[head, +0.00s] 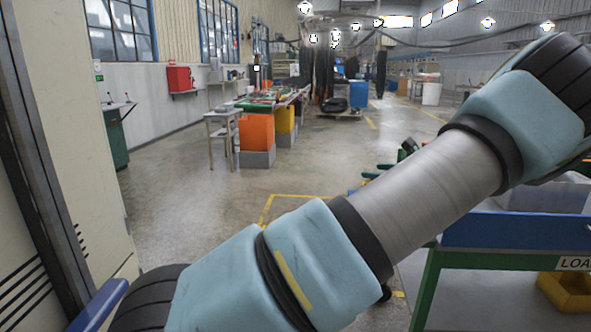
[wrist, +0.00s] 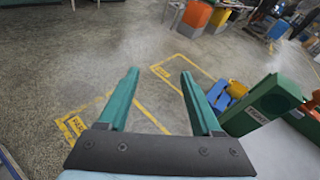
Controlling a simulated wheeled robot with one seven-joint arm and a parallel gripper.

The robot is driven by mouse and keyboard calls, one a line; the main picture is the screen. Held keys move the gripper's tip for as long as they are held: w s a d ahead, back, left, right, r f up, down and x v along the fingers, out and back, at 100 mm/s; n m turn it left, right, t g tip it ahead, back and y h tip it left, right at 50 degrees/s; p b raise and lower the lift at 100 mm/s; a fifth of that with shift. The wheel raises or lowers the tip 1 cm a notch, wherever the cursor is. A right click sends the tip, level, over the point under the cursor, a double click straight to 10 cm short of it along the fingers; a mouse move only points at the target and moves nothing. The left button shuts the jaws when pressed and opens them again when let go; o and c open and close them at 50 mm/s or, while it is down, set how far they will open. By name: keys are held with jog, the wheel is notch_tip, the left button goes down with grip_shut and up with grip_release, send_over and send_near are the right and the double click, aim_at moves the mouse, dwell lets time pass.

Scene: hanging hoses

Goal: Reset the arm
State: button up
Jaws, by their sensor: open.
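My gripper (wrist: 158,98) shows in the wrist view with its two green fingers spread wide apart. It is open, and nothing is between the fingers but bare floor beyond. In the head view my arm stretches across the front from lower left to upper right. The gripper itself does not show in the head view. No hoses can be clearly made out near the gripper.
A green-framed bench with a blue edge (head: 512,232) stands at the right, with a yellow bin (head: 566,293) on its lower level. A tall beige cabinet (head: 75,140) is close at the left. An orange bin (head: 256,133) stands farther back. The middle floor (head: 190,200) is clear.

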jog(key=s+a+f+n+g+p, duration=0.1)
jog(key=s+a+f+n+g, duration=0.2)
jog(key=a, duration=0.4)
jog(key=s+a+f+n+g+h, duration=0.1)
jog(key=s+a+n+g, duration=0.2)
jog(key=a, duration=0.5)
jog(key=s+a+f+n+g+p, duration=0.1)
jog(key=a+f+n+g, duration=0.15)
jog(key=a+n, duration=0.35)
jog(key=s+a+r+n+g+h, duration=0.1)
jog(key=s+a+r+n+h, duration=0.1)
jog(key=s+n, duration=0.3)
jog(key=s+a+r+n+g+h+p, duration=0.1)
jog(key=s+a+n, duration=0.3)
jog(key=s, duration=0.4)
jog(key=s+a+r+n+g+h+p, duration=0.1)
jog(key=s+a+r+n+h, duration=0.1)
jog(key=s+n, duration=0.3)
jog(key=shift+s+a+r+n+h, duration=0.3)
jog(key=shift+s+a+n+h, duration=0.15)
jog(key=shift+s+h, duration=0.4)
jog(key=shift+c, duration=0.2)
